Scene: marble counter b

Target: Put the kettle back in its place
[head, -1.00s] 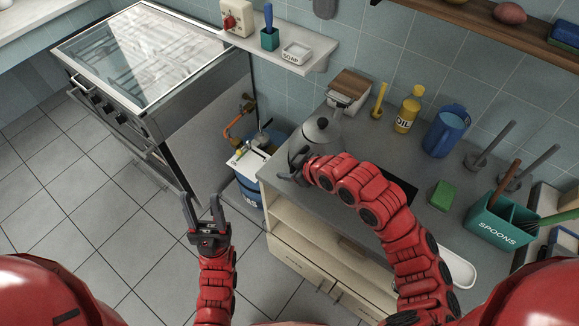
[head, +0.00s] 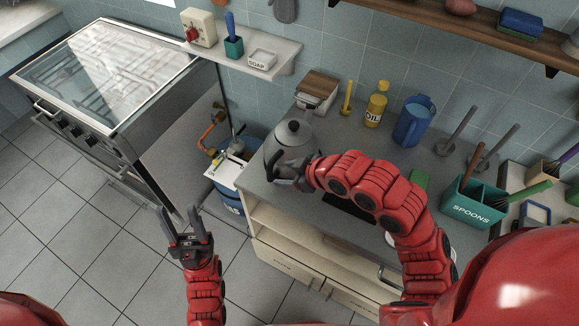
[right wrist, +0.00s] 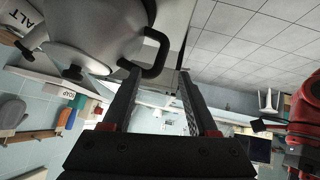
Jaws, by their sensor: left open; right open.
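The grey kettle (head: 280,148) with a dark lid knob stands on the counter near its left end, in the head view. My right gripper (head: 286,184) is open at the kettle's near side, partly covering it. In the right wrist view the kettle (right wrist: 85,30) fills the upper left, and its dark handle (right wrist: 160,55) reaches to the tips of my open right gripper (right wrist: 152,82). I cannot tell whether they touch. My left gripper (head: 180,210) is open and empty over the floor, left of the counter.
A dark flat panel (head: 348,208) lies on the counter under my right arm. Behind stand a wood-topped box (head: 318,88), oil bottle (head: 376,104) and blue jug (head: 413,122). A spoon holder (head: 474,205) is to the right. The stove (head: 120,75) stands left, across a gap with a blue bin (head: 230,200).

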